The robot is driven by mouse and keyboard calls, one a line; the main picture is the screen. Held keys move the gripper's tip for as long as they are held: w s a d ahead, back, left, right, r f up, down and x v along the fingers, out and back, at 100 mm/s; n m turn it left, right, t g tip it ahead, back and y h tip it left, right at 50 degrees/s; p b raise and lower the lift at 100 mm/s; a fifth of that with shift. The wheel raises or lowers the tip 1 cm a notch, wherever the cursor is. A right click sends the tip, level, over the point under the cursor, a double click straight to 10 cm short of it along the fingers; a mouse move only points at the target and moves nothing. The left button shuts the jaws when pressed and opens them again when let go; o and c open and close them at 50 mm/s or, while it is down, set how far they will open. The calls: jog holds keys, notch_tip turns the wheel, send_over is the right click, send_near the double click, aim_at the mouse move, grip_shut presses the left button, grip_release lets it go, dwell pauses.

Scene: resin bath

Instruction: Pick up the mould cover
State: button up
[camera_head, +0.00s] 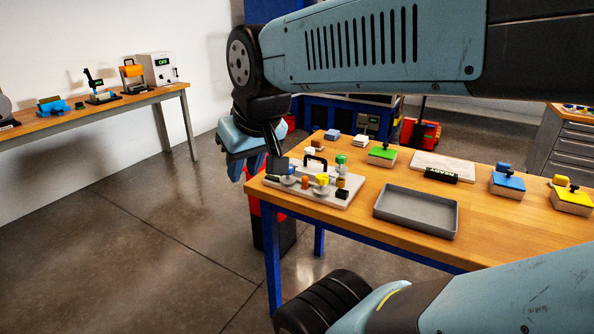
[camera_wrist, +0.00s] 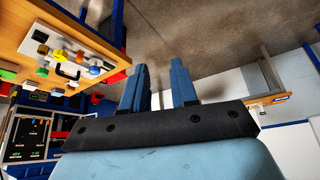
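A light base board (camera_head: 330,197) lies at the near left corner of the wooden table, with small coloured parts on it. An arched black handle (camera_head: 315,160) stands at its back; it may belong to the mould cover, but I cannot tell for sure. In the wrist view the board (camera_wrist: 40,34) and handle (camera_wrist: 68,72) show at the upper left, away from my fingers. My gripper (camera_head: 245,168) hangs left of the board, beyond the table's left edge. In the wrist view my gripper (camera_wrist: 161,75) has its two blue fingers apart with nothing between them.
A grey tray (camera_head: 417,212) lies right of the board. A bench (camera_head: 100,107) with devices stands at the left wall; open floor lies between.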

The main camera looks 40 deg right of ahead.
jog(key=w+d+f+y, duration=0.1)
jog(key=w+d+f, duration=0.2)
jog(key=w+f, duration=0.3)
jog(key=n+g+h, duration=0.2)
jog(key=h, duration=0.9)
send_near(315, 159)
jog(key=s+a+f, duration=0.1)
jog(key=f, duration=0.2)
jog(key=s+a+f, duration=0.1)
jog(key=f, duration=0.1)
jog(key=s+a+f, duration=0.1)
jog(key=a+f, duration=0.1)
jog(key=f, duration=0.1)
jog(key=shift+s+a+f, duration=0.1)
jog(key=shift+a+f, duration=0.05)
jog(key=shift+f, duration=0.15)
notch_tip(315, 159, up, 6)
jog(key=w+d+n+t+h, duration=0.2)
jog(key=d+h, duration=0.1)
jog(key=shift+n, duration=0.3)
jog(key=shift+x, duration=6.35)
